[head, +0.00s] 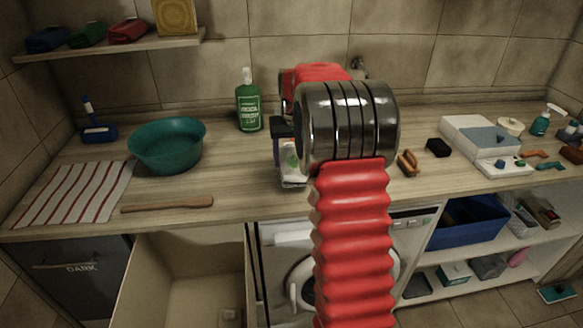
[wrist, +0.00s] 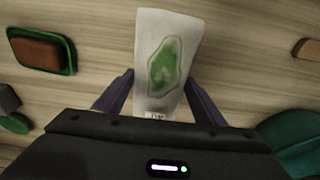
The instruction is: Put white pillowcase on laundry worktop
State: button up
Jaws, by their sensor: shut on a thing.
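The white pillowcase (wrist: 180,29), a small folded white piece with a green stain, sits between the two fingers of my gripper (wrist: 158,76) in the wrist view. My gripper is shut on it. In the head view, the pillowcase (head: 292,180) shows only partly beneath my gripper, and my wrist and red arm hide the rest. It is over the middle of the wooden laundry worktop (head: 245,190). I cannot tell whether its lower edge touches the wood.
A teal bowl (head: 167,145), striped cloth (head: 75,192) and wooden paddle (head: 167,203) lie to the left. A green bottle (head: 249,102) stands behind.

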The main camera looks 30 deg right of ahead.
aim_at(293, 161)
jog(key=shift+f, duration=1.85)
jog(key=shift+f, duration=0.1)
jog(key=o, duration=1.2)
jog(key=r, duration=0.3)
jog(key=s+r, duration=0.1)
jog(key=r, duration=0.6)
jog(key=shift+s+a+r, duration=0.15)
jog(key=shift+a+r, duration=0.15)
jog(key=shift+r, duration=0.05)
jog(key=shift+s+a+r, duration=0.1)
jog(key=shift+r, duration=0.6)
